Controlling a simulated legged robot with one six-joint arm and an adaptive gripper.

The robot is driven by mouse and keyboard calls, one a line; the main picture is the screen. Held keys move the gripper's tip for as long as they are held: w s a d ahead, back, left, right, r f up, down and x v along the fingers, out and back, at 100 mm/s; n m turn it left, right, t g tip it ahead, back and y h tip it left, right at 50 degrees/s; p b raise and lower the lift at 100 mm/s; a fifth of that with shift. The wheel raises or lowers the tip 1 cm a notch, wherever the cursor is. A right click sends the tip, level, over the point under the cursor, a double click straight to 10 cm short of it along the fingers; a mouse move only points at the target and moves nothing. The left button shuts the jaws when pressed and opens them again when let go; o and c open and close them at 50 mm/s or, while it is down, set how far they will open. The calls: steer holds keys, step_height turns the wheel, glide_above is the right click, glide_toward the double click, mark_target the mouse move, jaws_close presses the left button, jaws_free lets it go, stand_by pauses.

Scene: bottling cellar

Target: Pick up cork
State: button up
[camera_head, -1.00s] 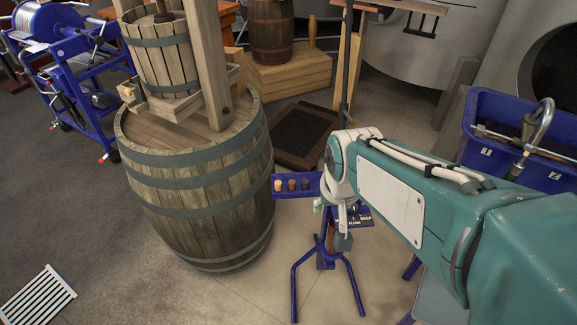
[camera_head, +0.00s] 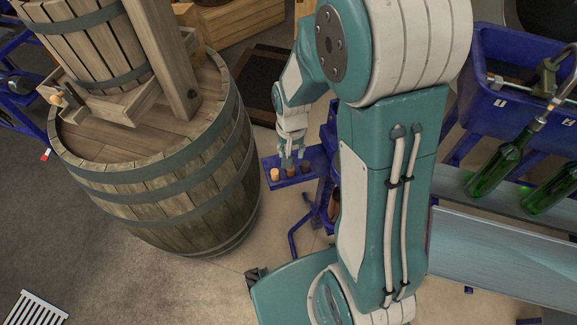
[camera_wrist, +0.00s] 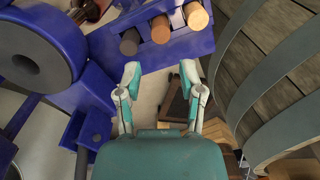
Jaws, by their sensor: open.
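Three corks stand in a row on a small blue holder (camera_head: 292,184): a light cork (camera_head: 274,175), a reddish-brown cork (camera_head: 290,172) and a dark cork (camera_head: 306,168). In the wrist view, the light cork (camera_wrist: 196,15), the brown cork (camera_wrist: 160,29) and the dark cork (camera_wrist: 129,42) sit near the top edge. My gripper (camera_head: 290,160) is open and empty, close to the row in the head view. In the wrist view, my gripper's fingertips (camera_wrist: 161,71) are apart, below the brown and dark corks and not around any cork.
A large wooden barrel (camera_head: 165,165) bearing a press stands just left of the holder. A dark mat (camera_head: 250,85) lies behind.

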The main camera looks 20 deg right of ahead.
mark_target(290, 175)
step_height(290, 175, down, 8)
steer(key=shift+s+a+r, duration=0.1)
steer(key=shift+s+a, duration=0.05)
stand_by(0.3)
steer(key=c, duration=0.5)
